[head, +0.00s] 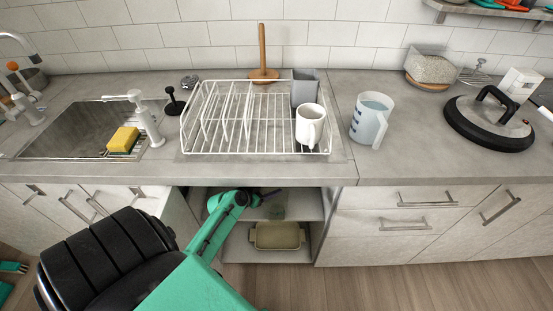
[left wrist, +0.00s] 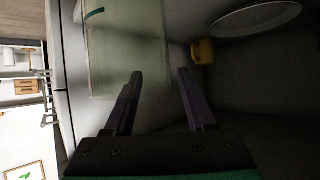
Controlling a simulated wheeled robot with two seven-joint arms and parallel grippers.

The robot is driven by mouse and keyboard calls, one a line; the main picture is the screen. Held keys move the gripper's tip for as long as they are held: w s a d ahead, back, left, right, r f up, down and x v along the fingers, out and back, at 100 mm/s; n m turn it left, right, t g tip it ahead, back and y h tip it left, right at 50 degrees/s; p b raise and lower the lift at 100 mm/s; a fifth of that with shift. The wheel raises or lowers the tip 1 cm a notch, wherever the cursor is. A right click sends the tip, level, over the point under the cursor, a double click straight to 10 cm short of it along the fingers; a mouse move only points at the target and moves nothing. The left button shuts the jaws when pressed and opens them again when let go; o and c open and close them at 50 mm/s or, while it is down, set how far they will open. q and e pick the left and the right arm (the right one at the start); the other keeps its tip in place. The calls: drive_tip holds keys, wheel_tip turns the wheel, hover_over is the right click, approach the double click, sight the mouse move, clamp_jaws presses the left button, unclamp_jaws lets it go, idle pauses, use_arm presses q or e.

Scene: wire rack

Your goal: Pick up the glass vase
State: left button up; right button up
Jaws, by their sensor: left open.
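The glass vase (head: 278,211) is a small, clear shape on the upper shelf inside the open cabinet under the counter, dim in the head view. In the left wrist view, a large see-through pale-green surface, which looks like the glass vase (left wrist: 120,55), fills the area ahead of the fingers. My left gripper (head: 271,193) reaches into the cabinet opening, beside the top of the vase. In the left wrist view my left gripper (left wrist: 159,73) has its fingers apart, with glass showing behind and between them. I cannot tell whether they touch it. My right gripper is not in view.
A yellow mug (left wrist: 203,52) and a white plate (left wrist: 255,19) are near the gripper inside the cabinet. A beige dish (head: 277,237) sits on the lower shelf. The counter edge (head: 270,182) lies just above my arm. A dish rack (head: 215,151) stands above it.

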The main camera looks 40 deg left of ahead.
use_arm(q)
drive_tip(key=shift+s, duration=0.1)
clamp_jaws()
idle(1.2)
